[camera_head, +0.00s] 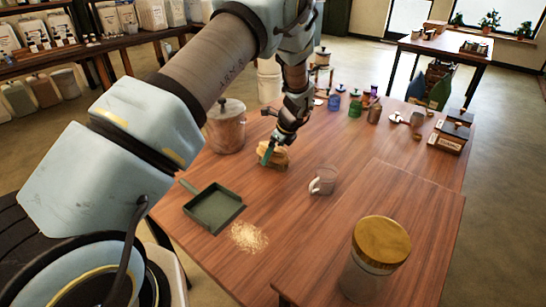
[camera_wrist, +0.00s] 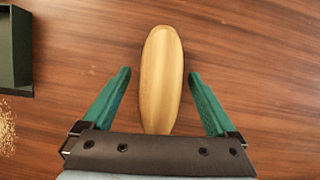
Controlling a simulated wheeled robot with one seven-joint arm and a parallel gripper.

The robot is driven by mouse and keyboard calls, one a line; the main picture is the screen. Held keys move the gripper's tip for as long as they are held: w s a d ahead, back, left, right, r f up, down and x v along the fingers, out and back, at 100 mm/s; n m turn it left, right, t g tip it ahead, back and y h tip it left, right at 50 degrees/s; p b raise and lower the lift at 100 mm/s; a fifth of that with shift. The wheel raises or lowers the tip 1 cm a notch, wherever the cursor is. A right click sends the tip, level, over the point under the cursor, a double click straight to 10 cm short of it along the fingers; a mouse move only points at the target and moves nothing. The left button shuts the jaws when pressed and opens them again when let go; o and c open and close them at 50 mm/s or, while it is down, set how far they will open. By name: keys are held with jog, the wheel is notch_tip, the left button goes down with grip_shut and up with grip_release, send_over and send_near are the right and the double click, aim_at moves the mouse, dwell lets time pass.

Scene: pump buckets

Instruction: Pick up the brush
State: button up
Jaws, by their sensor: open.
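My gripper (camera_wrist: 158,76) is open, with one green finger on each side of the brush and a gap to each. In the head view my gripper (camera_head: 267,154) is right at the brush and partly covers it. Whether the fingers are level with the brush or above it is hard to tell.
A green dustpan (camera_head: 215,207) and a pile of pale crumbs (camera_head: 249,237) lie nearer on the table. A lidded pot (camera_head: 227,128) stands behind left, and a gold-lidded jar (camera_head: 378,255) in front right. Bare wood surrounds the brush.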

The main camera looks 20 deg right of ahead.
grip_shut()
dwell(0.7)
